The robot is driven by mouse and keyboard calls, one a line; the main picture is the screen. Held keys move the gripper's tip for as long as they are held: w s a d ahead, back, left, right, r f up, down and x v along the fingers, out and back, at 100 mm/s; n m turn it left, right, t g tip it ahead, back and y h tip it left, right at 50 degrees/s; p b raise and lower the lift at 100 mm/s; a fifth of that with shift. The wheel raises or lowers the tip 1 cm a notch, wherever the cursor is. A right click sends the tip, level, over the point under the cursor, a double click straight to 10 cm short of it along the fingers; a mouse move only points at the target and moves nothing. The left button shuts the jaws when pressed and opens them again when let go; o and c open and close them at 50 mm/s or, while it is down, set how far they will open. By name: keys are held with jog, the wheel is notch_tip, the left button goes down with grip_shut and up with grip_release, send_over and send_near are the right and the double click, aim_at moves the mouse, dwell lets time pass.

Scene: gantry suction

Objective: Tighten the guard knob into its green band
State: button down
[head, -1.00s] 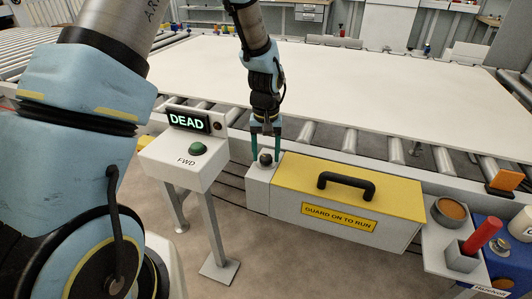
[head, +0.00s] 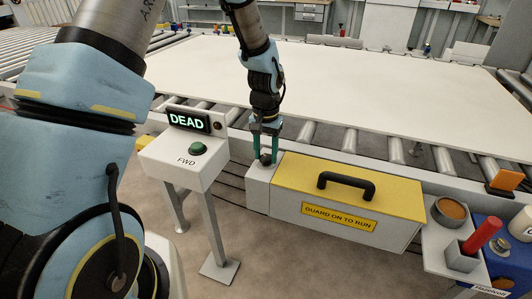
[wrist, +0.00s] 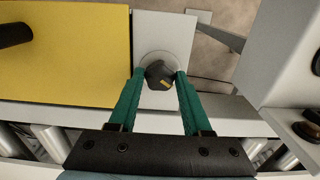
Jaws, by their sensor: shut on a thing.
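The guard knob (head: 265,159) is a small black knob on the pale block at the left end of the yellow-topped guard (head: 390,191). In the wrist view the dark, faceted knob (wrist: 159,76) carries a small yellow mark and sits on a round pale base. My gripper (head: 266,157) points down over the block, its two green fingers shut on the knob from both sides. The fingertips also show around it in the wrist view (wrist: 160,72). I cannot make out a green band around the knob in either view.
The guard has a black handle (head: 346,185). A holder with a red-handled tool (head: 482,237) stands at the right. A large white sheet lies on rollers behind.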

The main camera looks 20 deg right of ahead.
aim_at(266, 157)
jog(key=shift+m, duration=0.8)
jog(key=shift+c, duration=1.7)
grip_release()
notch_tip(266, 157, up, 11)
jog(key=b, duration=0.1)
jog(key=shift+b, duration=0.4)
jog(key=shift+f, duration=0.1)
